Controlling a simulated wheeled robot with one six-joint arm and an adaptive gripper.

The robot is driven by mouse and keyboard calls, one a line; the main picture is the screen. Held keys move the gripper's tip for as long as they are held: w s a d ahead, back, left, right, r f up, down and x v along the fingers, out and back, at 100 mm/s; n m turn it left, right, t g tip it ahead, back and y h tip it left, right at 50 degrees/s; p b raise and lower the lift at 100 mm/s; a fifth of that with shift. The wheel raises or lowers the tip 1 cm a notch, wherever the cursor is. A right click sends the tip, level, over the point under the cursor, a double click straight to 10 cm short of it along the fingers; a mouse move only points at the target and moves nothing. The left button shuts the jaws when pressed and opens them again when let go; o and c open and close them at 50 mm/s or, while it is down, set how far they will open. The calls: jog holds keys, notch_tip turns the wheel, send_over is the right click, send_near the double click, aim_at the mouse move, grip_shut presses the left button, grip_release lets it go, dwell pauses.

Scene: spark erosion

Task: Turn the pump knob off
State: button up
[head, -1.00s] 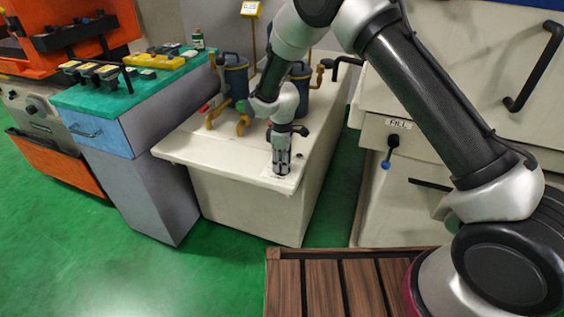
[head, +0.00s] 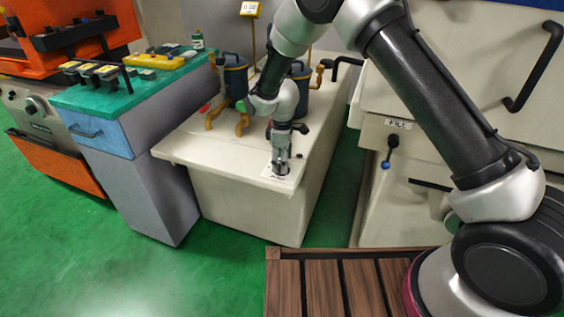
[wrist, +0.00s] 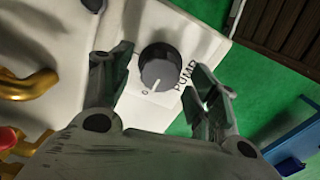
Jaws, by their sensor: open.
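The pump knob (wrist: 159,68) is a dark round knob with a white pointer line, on a white plate marked "PUMP" and "0". In the wrist view its pointer is toward the lower left, close to the "0" mark. My gripper (wrist: 162,78) is open, with one finger on each side of the knob; I cannot tell whether either finger touches it. In the head view my gripper (head: 281,170) points down over the front corner of the cream tank top (head: 225,160), and the knob is mostly hidden by the fingers.
Two blue-grey filter canisters with brass pipes (head: 236,80) stand behind my gripper on the tank. A blue-grey cabinet with a green top (head: 140,150) is at left. A cream machine with a "FILL" lever (head: 392,143) is at right. Green floor (head: 120,270) is clear in front.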

notch_tip(320, 180, up, 11)
dwell(0.3)
jog(key=shift+r, duration=0.1)
